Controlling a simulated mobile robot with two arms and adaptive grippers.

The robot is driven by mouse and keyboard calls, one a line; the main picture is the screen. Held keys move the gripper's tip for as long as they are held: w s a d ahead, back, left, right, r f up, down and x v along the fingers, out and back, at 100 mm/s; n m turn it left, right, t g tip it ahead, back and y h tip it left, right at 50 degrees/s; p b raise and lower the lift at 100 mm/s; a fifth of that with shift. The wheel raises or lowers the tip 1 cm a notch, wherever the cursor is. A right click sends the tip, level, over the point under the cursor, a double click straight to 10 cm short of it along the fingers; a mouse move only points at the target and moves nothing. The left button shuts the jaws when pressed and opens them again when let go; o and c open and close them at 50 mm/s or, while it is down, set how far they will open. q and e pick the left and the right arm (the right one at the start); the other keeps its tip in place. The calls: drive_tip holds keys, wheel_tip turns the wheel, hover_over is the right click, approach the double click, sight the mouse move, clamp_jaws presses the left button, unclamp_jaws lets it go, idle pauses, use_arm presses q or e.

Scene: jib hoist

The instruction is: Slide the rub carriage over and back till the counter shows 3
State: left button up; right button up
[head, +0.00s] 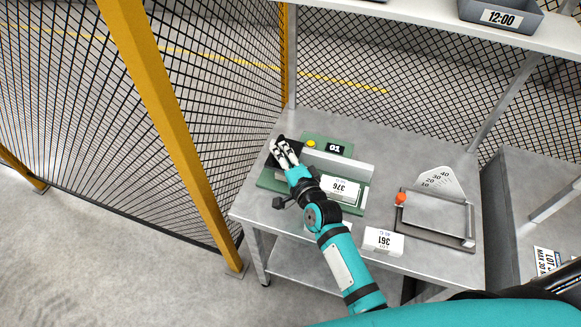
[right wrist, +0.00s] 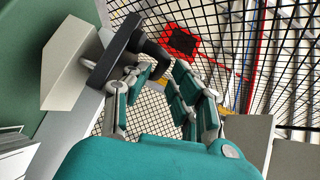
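The rub tester has a green base (head: 327,141) near the table's left end. A long pale grey bar (head: 340,163) runs along it. A dark block (head: 273,161), apparently the carriage, is at its left end, partly hidden by my right gripper (head: 285,152). The small black counter (head: 335,149) behind the bar shows digits like 10 or 01; I cannot tell which. In the right wrist view a black plate with a bent black handle (right wrist: 147,47) lies near the tips of my right gripper (right wrist: 160,78). Its fingers are apart; contact is unclear. My left gripper is out of view.
A yellow button (head: 311,143) is beside the counter. White cards marked 376 (head: 341,188) and 361 (head: 383,241) lie near my right arm. A grey device with an orange knob (head: 401,198) stands to the right. A yellow post (head: 165,110) and mesh fence are left.

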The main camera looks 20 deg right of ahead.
drive_tip(key=v, duration=0.7)
drive_tip(key=shift+s, duration=0.25)
drive_tip(key=shift+a, duration=0.1)
